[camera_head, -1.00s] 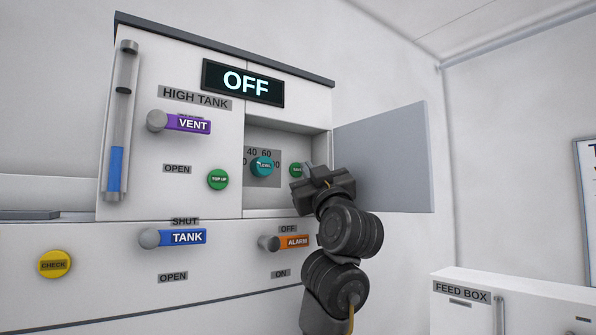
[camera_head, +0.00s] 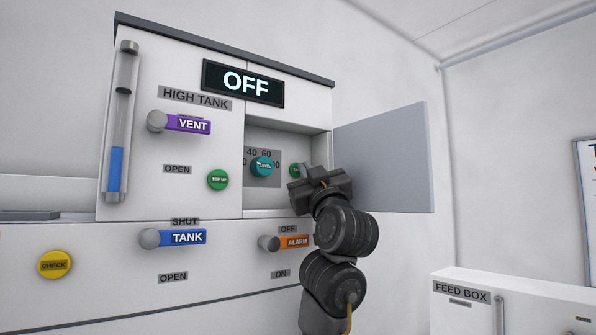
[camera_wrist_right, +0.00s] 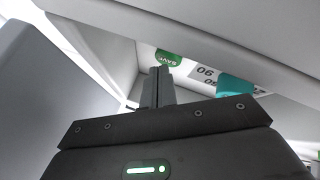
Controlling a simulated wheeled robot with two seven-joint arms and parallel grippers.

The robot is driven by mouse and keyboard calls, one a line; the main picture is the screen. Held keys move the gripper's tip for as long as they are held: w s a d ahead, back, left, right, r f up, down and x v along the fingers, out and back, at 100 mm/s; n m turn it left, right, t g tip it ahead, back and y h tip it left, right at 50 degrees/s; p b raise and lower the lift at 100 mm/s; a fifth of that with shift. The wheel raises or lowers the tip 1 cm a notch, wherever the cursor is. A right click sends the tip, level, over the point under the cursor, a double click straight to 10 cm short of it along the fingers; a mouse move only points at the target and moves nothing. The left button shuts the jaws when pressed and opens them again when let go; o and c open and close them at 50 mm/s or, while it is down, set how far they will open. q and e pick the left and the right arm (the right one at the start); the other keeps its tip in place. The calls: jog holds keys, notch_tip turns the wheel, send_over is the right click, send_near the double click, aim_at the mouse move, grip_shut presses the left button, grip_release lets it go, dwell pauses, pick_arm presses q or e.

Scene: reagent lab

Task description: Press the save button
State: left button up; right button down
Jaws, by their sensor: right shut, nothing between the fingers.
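The green save button (camera_head: 294,170) is on the back wall of an open recess in the white panel. My right gripper partly covers it in the head view. My left gripper is not in view.
The teal level knob (camera_head: 262,166) sits left of the save button. The open grey door (camera_head: 385,160) stands right of my gripper. The recess's upper edge (camera_wrist_right: 215,45) is close above the fingers. The orange alarm lever (camera_head: 295,242) is below. The display (camera_head: 243,83) reads OFF.

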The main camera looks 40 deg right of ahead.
jog(key=shift+w, duration=0.4)
dwell(0.3)
jog(key=shift+s, duration=0.8)
jog(key=s+b, duration=0.2)
jog(key=s, duration=0.3)
jog(key=shift+a, duration=0.1)
dwell(1.1)
